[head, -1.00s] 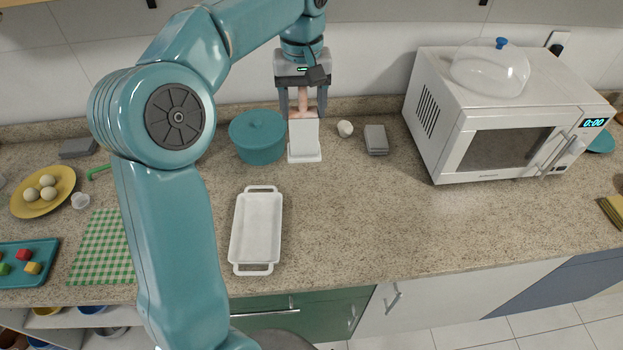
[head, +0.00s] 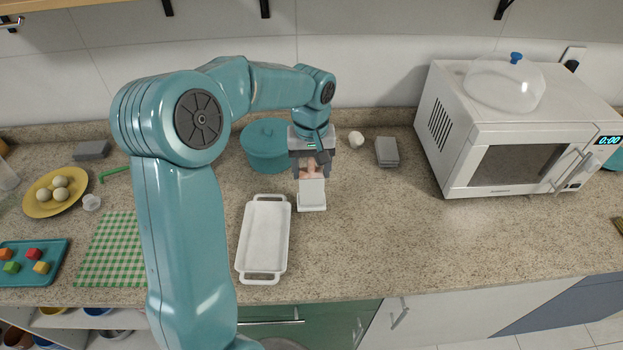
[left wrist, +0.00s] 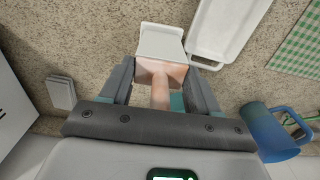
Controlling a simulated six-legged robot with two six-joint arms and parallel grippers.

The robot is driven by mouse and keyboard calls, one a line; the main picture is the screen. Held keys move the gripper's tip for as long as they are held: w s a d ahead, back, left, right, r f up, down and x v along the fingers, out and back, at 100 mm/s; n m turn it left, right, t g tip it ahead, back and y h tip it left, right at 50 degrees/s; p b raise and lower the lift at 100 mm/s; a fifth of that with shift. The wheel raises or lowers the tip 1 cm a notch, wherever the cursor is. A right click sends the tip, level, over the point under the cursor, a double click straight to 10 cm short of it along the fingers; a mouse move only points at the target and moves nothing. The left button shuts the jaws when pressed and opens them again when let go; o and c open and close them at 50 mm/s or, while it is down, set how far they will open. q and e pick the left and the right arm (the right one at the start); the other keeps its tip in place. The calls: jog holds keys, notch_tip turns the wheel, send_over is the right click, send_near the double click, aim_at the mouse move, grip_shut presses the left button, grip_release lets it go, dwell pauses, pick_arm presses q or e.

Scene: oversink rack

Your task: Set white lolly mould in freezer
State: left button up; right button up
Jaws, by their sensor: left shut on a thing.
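The white lolly mould (head: 312,194) is a small white block with a wider flat rim and a pinkish upper part. My left gripper (head: 311,172) is shut on its pinkish part, pointing down, just right of the white tray. The left wrist view shows the mould (left wrist: 161,42) between the two fingers of my left gripper (left wrist: 161,75). I cannot tell whether the mould touches the counter. My right gripper is not in view. No open freezer shows.
A white two-handled tray (head: 263,238) lies left of the mould. A white ball (head: 356,139), a grey block (head: 387,152) and a microwave (head: 520,150) are to the right. The front right counter is clear.

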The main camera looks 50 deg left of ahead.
aim_at(311, 189)
pick_arm(q)
notch_tip(311, 189, down, 4)
jog(key=shift+s+d+r, duration=0.15)
jog(key=shift+r, duration=0.1)
jog(key=shift+f, duration=0.45)
jog(key=o, duration=1)
jog(key=shift+f, duration=0.1)
jog(key=o, duration=0.4)
